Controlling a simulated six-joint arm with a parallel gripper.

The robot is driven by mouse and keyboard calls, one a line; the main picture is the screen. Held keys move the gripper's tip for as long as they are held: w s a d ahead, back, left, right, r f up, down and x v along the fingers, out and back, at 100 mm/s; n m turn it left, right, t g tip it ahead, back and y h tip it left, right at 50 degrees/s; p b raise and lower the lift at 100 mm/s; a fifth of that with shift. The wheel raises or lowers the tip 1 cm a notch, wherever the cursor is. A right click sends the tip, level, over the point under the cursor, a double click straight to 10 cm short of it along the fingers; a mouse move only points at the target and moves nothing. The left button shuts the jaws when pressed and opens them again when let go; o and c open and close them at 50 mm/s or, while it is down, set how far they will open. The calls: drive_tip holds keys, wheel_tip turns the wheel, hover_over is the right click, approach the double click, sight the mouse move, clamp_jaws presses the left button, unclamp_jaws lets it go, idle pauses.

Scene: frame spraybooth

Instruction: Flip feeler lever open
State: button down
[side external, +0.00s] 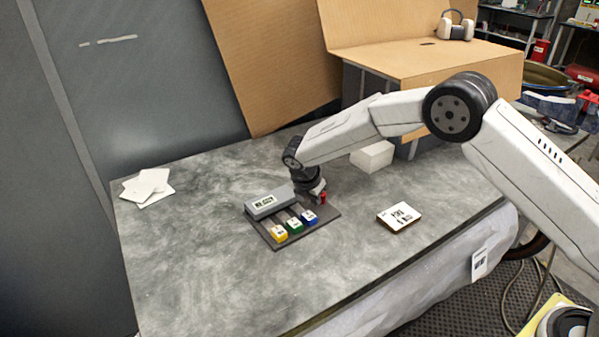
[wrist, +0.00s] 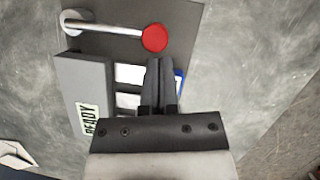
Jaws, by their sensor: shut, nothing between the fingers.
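The feeler lever (wrist: 110,28) is a silver rod with a round red knob (wrist: 154,38), running from a pale pivot at the upper left of the wrist view. In the side view its red knob (side external: 323,198) shows at the right back of the dark base plate (side external: 279,245), beside my gripper (side external: 317,194); most of the rod is hidden there. In the wrist view my gripper (wrist: 159,62) is shut and empty, its fingertips just below the red knob. Whether they touch it I cannot tell.
A grey block labelled READY (side external: 268,203) stands on the plate, with yellow (side external: 279,234), green (side external: 294,226) and blue (side external: 309,217) tabs in front. A labelled card block (side external: 400,216) lies right, white papers (side external: 148,187) left. The front table is clear.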

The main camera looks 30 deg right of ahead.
drive_tip(key=shift+s+d+n, duration=0.1)
drive_tip(key=shift+d+n, duration=0.45)
drive_tip(key=shift+n, duration=0.15)
drive_tip(key=shift+d+n+t+y, duration=0.4)
drive_tip(key=shift+d+n+t, duration=0.2)
drive_tip(key=shift+d+n, duration=0.7)
drive_tip(key=d+n, duration=0.1)
drive_tip(key=n, duration=0.1)
drive_tip(key=w+d+n+t+y, duration=0.1)
drive_tip(key=d+n, duration=0.1)
drive_tip(key=shift+d, duration=0.1)
drive_tip(key=shift+w+d, duration=0.5)
drive_tip(key=shift+d, duration=0.25)
drive_tip(key=shift+w+d, duration=0.65)
drive_tip(key=shift+d, duration=0.1)
drive_tip(key=shift+s, duration=0.1)
